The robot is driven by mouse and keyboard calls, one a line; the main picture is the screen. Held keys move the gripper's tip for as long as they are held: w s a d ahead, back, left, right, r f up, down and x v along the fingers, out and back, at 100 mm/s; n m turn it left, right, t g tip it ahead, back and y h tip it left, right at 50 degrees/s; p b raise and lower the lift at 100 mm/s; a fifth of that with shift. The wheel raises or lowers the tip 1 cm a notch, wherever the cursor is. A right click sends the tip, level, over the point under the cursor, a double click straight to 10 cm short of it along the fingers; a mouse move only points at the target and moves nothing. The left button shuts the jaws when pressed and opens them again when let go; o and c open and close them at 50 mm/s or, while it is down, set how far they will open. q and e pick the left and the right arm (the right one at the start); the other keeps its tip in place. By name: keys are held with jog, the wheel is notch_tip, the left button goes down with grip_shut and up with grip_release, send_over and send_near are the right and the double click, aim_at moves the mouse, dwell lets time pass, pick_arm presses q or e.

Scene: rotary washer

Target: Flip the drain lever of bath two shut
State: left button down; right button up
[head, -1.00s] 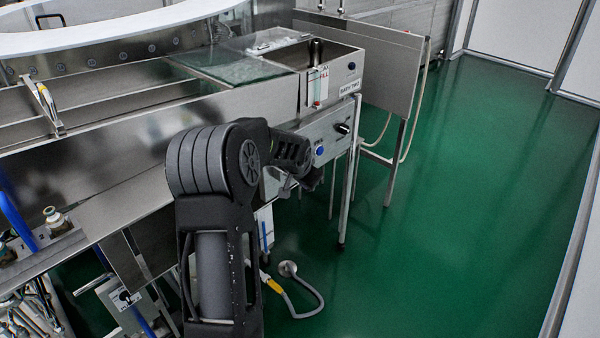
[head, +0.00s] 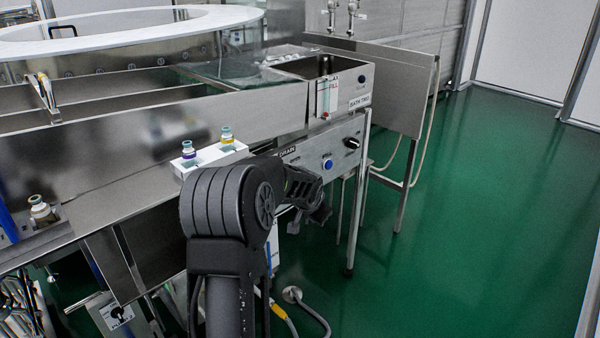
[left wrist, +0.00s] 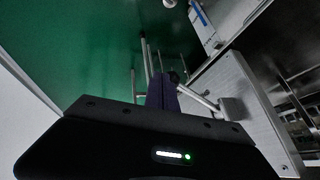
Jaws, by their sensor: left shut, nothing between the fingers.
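Bath two (head: 320,85) is the steel tank at the right end of the washer, with a "BATH TWO" label (head: 360,102). Below it is a steel control panel (head: 340,150) with a "DRAIN" label (head: 287,151), a black knob (head: 352,143) and a blue button (head: 327,164). My right gripper is not in view.
A white holder (head: 212,158) with two capped vials stands on the ledge behind my arm. Steel legs (head: 358,215) stand right of my gripper. A hose with a round end (head: 292,295) lies on the green floor (head: 470,220). The floor at right is clear.

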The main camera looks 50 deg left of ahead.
pick_arm(q)
jog(key=shift+s+f, duration=0.2)
jog(key=shift+f, duration=0.15)
dwell(0.3)
jog(key=v, duration=0.8)
jog(key=shift+w+r, duration=0.2)
